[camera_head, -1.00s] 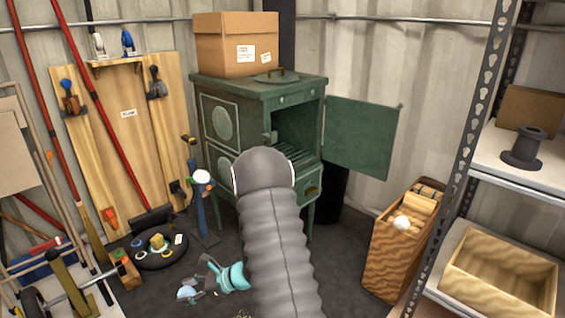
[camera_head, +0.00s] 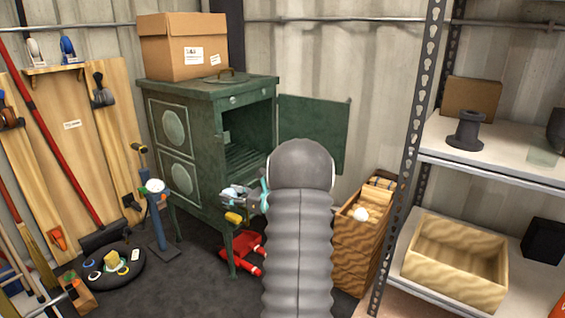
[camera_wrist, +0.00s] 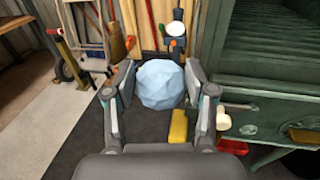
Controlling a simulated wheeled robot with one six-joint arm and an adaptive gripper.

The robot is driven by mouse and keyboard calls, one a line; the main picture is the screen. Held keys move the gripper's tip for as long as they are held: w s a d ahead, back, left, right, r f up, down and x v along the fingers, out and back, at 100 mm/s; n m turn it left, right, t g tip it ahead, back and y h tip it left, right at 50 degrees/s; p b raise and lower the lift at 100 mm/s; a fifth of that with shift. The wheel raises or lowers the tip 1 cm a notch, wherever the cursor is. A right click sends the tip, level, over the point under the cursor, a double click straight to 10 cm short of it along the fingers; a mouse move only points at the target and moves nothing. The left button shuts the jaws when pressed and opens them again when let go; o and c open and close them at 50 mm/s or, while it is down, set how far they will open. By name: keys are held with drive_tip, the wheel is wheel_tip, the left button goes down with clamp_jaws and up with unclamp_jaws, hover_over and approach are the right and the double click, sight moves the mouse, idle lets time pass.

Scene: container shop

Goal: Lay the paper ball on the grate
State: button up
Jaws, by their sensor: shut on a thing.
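My gripper (camera_wrist: 160,78) is shut on a pale blue-white crumpled paper ball (camera_wrist: 161,86), held between the two fingers in the wrist view. In the head view my gripper (camera_head: 243,195) is in front of the green stove, below and just outside its opening; the ball cannot be told apart clearly there. The slatted grate (camera_head: 246,160) lies inside the stove (camera_head: 174,158), with nothing seen on its visible part. The stove door (camera_head: 315,133) stands open to the right. In the wrist view the stove (camera_wrist: 285,30) is to the right of the ball.
A cardboard box (camera_head: 170,50) stands on the stove. A wooden bin (camera_head: 357,248) with a white ball-like thing (camera_head: 361,214) on it is right of my arm. A metal shelf (camera_head: 490,150) stands at the right. A red object (camera_head: 240,250) lies on the floor by the stove.

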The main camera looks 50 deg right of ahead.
drive_tip(key=s+d+r+m+t+h+b, duration=0.1)
drive_tip(key=s+d+r+h, duration=0.1)
drive_tip(key=s+d+r, duration=0.4)
drive_tip(key=s+d+r+m+t+h, duration=0.1)
drive_tip(key=s+d+r, duration=0.25)
drive_tip(key=d, duration=0.45)
drive_tip(key=shift+w+a+f, duration=0.3)
drive_tip(key=shift+w+f, duration=0.15)
drive_tip(key=shift+w, duration=3.1)
drive_tip(key=shift+w+a+f, duration=0.35)
drive_tip(key=shift+w+f, duration=0.15)
drive_tip(key=shift+w, duration=3.05)
drive_tip(key=shift+w+a+f, duration=0.3)
drive_tip(key=shift+w+f, duration=0.15)
drive_tip(key=shift+w, duration=3.1)
drive_tip(key=shift+w+r+p, duration=0.15)
drive_tip(key=shift+w+p, duration=0.2)
drive_tip(key=w+p, duration=0.2)
drive_tip(key=w+f+p, duration=0.1)
drive_tip(key=w+p, duration=0.1)
drive_tip(key=shift+w+a, duration=0.2)
drive_tip(key=shift+w, duration=0.05)
wheel_tip(320, 180, down, 2)
drive_tip(key=b, duration=0.3)
drive_tip(key=shift+f, duration=0.2)
drive_tip(key=shift+b, duration=0.35)
drive_tip(key=o, duration=0.9)
